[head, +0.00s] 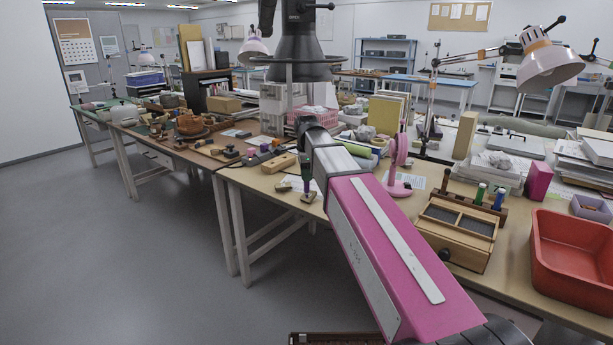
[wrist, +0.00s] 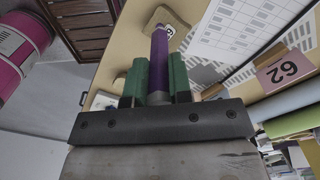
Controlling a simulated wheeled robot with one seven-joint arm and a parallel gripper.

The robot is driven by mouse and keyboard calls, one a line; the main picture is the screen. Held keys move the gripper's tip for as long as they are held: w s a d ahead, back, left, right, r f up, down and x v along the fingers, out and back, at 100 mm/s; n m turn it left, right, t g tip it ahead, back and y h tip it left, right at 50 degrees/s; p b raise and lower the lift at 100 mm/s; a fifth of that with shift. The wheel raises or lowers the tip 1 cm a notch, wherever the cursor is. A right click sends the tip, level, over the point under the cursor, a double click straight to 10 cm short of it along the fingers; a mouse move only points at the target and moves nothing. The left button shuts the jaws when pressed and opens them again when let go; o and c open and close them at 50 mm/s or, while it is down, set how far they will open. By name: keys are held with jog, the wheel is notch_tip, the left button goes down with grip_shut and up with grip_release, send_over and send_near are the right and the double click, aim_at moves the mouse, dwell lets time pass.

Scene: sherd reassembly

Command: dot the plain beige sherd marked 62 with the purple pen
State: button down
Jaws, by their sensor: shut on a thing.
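My gripper (head: 306,180) has green fingers, which show on both sides of the purple pen (wrist: 160,50) in the wrist view. It is shut on the pen, whose far end points at a beige sherd (wrist: 177,32) with a white number label. The pen partly covers this sherd and its number is not clear; I cannot tell whether the tip touches it. In the head view a small sherd (head: 308,197) lies just below the pen.
Another small sherd (head: 283,187) lies to the left, near the table's front edge. A printed sheet (wrist: 228,32) lies beside the labelled sherd. A wooden block (head: 279,163) stands behind. To the right are a pink stand (head: 399,188), a wooden box (head: 452,246) and a red tub (head: 570,275).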

jog(key=shift+r, duration=3.3)
